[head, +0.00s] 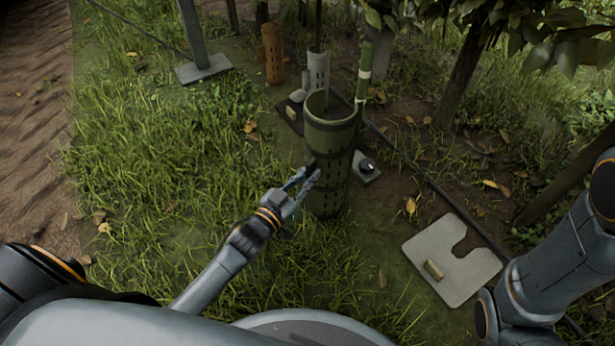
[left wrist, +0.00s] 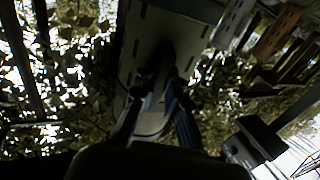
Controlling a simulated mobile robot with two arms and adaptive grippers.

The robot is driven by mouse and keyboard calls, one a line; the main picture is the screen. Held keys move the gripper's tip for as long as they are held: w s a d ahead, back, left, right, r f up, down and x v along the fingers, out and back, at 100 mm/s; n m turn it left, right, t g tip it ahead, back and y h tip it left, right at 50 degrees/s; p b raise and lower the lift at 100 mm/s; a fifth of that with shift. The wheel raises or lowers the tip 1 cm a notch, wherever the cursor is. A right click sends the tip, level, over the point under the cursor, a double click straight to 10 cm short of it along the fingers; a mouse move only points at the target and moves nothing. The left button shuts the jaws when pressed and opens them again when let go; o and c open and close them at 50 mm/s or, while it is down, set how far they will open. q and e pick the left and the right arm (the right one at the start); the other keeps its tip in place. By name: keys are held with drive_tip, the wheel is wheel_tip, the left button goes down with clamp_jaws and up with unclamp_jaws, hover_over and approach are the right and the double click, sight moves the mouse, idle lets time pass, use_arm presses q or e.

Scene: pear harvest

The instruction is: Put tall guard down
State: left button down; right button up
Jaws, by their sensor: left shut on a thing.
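The tall guard is a dark green slotted tube (head: 328,150) with black bands and an open top, upright in the middle of the head view. My left gripper (head: 310,176) is at the guard's near left side, shut on it below mid-height. In the left wrist view the guard (left wrist: 165,35) rises between and beyond the fingers of the left gripper (left wrist: 160,95). The guard's lower end stands in or just above the grass; I cannot tell whether it touches the ground. My right gripper is not in view; only my right arm shows at the right edge.
A pale notched plate (head: 450,262) lies at the right. A grey slotted guard (head: 317,72) and a brown one (head: 272,53) stand behind. A green pole with a white band (head: 363,80) is close behind the tall guard. A dark hose (head: 425,178) crosses the ground. Grass at left is open.

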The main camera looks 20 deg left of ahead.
use_arm(q)
drive_tip(key=c, duration=1.4)
unclamp_jaws()
drive_tip(key=shift+f, duration=0.15)
